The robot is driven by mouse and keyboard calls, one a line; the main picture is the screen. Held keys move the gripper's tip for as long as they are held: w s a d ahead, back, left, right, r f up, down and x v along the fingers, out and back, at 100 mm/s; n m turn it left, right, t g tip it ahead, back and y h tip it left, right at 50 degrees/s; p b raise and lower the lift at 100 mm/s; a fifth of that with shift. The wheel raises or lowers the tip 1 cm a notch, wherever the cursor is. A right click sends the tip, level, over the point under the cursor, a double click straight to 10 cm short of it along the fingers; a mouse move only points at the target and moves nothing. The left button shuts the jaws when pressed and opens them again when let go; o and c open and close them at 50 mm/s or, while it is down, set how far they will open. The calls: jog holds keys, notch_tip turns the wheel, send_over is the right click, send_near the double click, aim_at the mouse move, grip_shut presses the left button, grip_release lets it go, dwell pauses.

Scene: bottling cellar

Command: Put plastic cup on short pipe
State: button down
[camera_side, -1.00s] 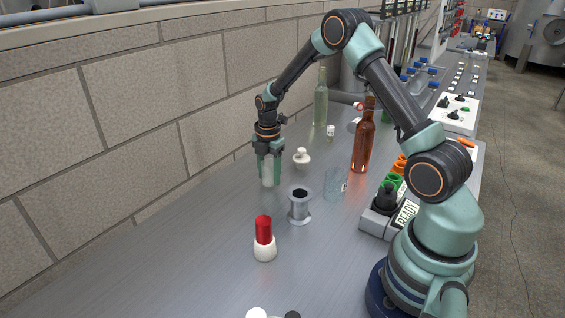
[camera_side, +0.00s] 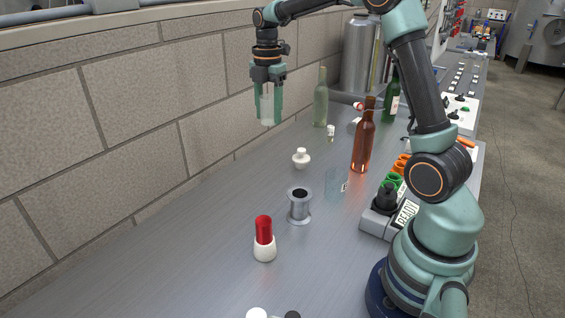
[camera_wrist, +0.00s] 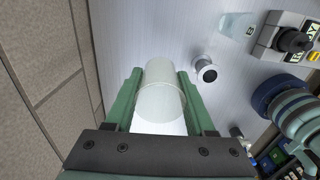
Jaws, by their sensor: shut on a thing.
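My gripper (camera_side: 267,120) is shut on a translucent whitish plastic cup (camera_side: 267,103) and holds it well above the bench, near the wall. In the wrist view the cup (camera_wrist: 160,88) sits between my two green fingers, its sides held by them. The short pipe (camera_side: 299,208) is a grey metal piece with flanged ends, standing upright on the bench, below and to the right of my gripper in the side view. It also shows in the wrist view (camera_wrist: 207,71), right of the cup and apart from it. Its dark bore is visible.
A red-topped white object (camera_side: 264,238) stands in front of the pipe. A clear glass (camera_side: 334,185), a white stoppered piece (camera_side: 301,158), a brown bottle (camera_side: 363,140) and a pale green bottle (camera_side: 320,100) stand behind it. The block wall (camera_side: 130,120) runs along the left.

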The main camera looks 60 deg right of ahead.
jog(key=s+a+r, duration=0.2)
jog(key=s+r, duration=0.2)
jog(key=s, duration=0.1)
notch_tip(320, 180, up, 3)
send_over(300, 193)
notch_tip(300, 193, down, 19)
jog(key=shift+f, duration=0.2)
jog(key=shift+f, duration=0.15)
jog(key=shift+c, duration=1.2)
grip_release()
